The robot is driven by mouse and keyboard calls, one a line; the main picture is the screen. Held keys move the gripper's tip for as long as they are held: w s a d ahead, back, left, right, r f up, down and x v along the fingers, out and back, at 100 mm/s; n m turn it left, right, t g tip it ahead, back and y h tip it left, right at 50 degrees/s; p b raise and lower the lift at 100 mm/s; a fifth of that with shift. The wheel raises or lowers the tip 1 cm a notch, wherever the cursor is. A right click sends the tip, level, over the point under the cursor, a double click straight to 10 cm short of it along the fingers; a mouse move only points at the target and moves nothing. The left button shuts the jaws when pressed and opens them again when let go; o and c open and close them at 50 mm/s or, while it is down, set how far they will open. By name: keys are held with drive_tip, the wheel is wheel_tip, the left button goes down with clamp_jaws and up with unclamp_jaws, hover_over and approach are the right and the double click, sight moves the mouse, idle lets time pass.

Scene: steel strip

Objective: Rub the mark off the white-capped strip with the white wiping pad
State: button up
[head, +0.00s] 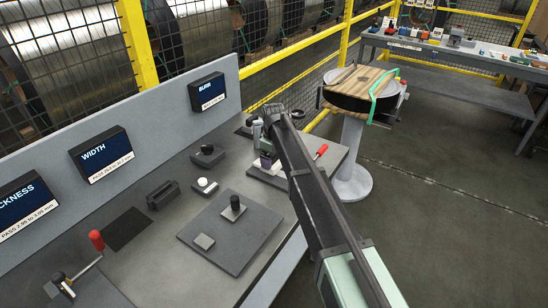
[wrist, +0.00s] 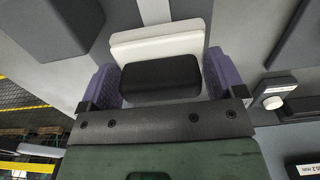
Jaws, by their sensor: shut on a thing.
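My gripper (head: 266,158) is over the far right end of the bench, partly hidden by my arm. In the wrist view its purple fingers (wrist: 160,82) are shut on a black block. This black block lies against a wider white block, which looks like the white wiping pad (wrist: 157,47) with its black grip. Whether the pad touches the surface below is unclear. A small dark piece with a round white cap (head: 205,183) lies on the bench to the left of my gripper. A white cap also shows in the wrist view (wrist: 273,102). I can make out no mark.
A dark plate (head: 230,235) with a black knob and a small grey block lies near the bench front. A black-knobbed piece (head: 207,152) and a slotted black holder (head: 163,194) stand behind. A red-handled tool (head: 320,152) is right of my arm.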

wheel_tip(320, 180, up, 6)
drive_tip(key=p, duration=0.4)
drive_tip(key=shift+f+p, duration=0.15)
drive_tip(key=shift+p, duration=0.25)
drive_tip(key=shift+f, duration=0.1)
